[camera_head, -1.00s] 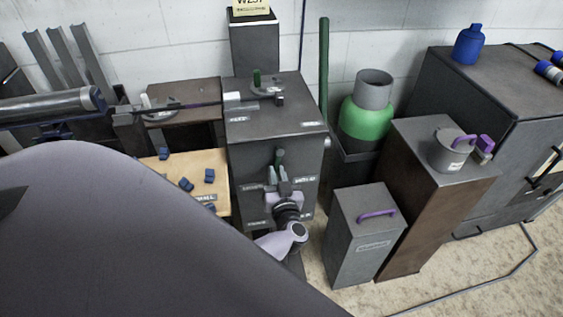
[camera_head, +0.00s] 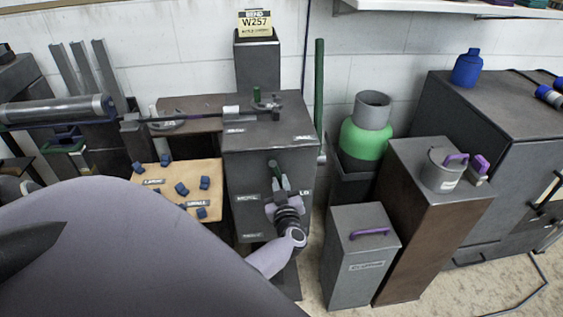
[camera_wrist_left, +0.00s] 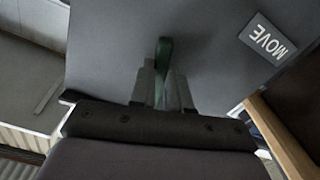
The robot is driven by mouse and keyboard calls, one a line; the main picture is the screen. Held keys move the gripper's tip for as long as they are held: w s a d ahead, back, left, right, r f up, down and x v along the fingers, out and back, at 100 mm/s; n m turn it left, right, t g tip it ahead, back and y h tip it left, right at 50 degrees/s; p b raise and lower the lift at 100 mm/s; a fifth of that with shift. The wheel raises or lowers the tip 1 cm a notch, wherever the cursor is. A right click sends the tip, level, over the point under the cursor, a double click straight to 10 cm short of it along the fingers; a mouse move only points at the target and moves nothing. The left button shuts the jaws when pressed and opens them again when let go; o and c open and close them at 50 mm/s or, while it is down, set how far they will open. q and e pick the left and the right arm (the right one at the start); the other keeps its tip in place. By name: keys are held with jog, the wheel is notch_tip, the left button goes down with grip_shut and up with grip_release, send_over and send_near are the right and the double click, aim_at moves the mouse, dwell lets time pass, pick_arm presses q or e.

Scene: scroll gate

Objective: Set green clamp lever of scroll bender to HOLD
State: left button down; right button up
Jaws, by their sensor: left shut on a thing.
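The green clamp lever (camera_head: 272,164) stands roughly upright on the front face of the dark grey scroll bender cabinet (camera_head: 240,172). My left gripper (camera_head: 278,182) is at this lever, below its top end. In the left wrist view the green lever (camera_wrist_left: 164,58) runs between the fingers, and my left gripper (camera_wrist_left: 161,88) is shut on it. A MOVE label (camera_head: 248,198) is left of the lever, and it shows large in the wrist view (camera_wrist_left: 267,38). A label ending in LD (camera_head: 304,189) is on the right, partly hidden by my gripper. My right gripper is not in view.
A wooden board (camera_head: 160,195) with several blue pieces is to the left. A grey box with a purple handle (camera_head: 358,262) and a brown-sided cabinet (camera_head: 410,225) stand to the right.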

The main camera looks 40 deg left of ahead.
pick_arm(q)
jog(key=shift+w+d+r+n+b, duration=0.25)
jog(key=shift+w+d+n, duration=0.15)
jog(key=shift+n, duration=0.55)
jog(key=shift+w+d+r+n+b, duration=0.2)
jog(key=shift+w+d+n, duration=0.2)
jog(key=shift+n, duration=0.55)
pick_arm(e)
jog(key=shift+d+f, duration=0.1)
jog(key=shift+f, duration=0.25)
pick_arm(q)
jog(key=c, duration=1.1)
grip_release()
jog(key=shift+r, duration=0.1)
